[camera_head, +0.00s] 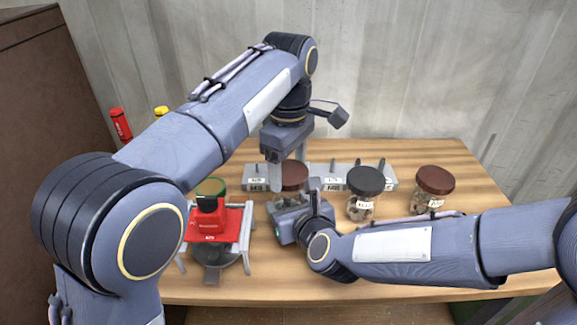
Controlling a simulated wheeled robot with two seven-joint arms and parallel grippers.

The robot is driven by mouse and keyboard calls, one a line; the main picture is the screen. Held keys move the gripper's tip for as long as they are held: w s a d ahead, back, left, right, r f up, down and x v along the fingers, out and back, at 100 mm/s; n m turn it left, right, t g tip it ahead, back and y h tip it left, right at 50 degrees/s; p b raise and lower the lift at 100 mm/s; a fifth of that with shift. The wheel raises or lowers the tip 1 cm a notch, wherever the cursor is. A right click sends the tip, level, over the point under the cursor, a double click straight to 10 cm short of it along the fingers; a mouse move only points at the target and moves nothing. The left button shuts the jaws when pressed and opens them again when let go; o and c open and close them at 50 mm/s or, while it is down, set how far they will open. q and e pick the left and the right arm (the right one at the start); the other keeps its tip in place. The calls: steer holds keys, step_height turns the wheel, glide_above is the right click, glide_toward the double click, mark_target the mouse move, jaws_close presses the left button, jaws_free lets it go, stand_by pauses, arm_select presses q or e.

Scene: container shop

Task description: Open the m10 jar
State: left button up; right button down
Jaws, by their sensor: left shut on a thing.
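A jar with a reddish-brown lid (294,175) stands in the middle of the wooden table. My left gripper (289,172) reaches down from above and is shut on this lid, one finger on each side. My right gripper (298,205) comes in low from the right, in front of the same jar, and hides most of its body. I cannot tell whether its fingers are open or shut. Which jar is the m10 one is not readable here. A black-lidded jar (361,208) and another brown-lidded jar (425,205) stand to the right, both with white labels.
A grey rack (345,172) with labels and upright pegs stands behind the jars. At the left are a green-rimmed jar (211,187) and a red device (214,222) on a grey stand. Red (120,123) and yellow (161,111) items show behind my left arm. The table's right end is clear.

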mark_target(288, 171)
arm_select(q)
steer(key=shift+r, duration=1.8)
arm_select(e)
steer(key=shift+c, duration=1.4)
jaws_free()
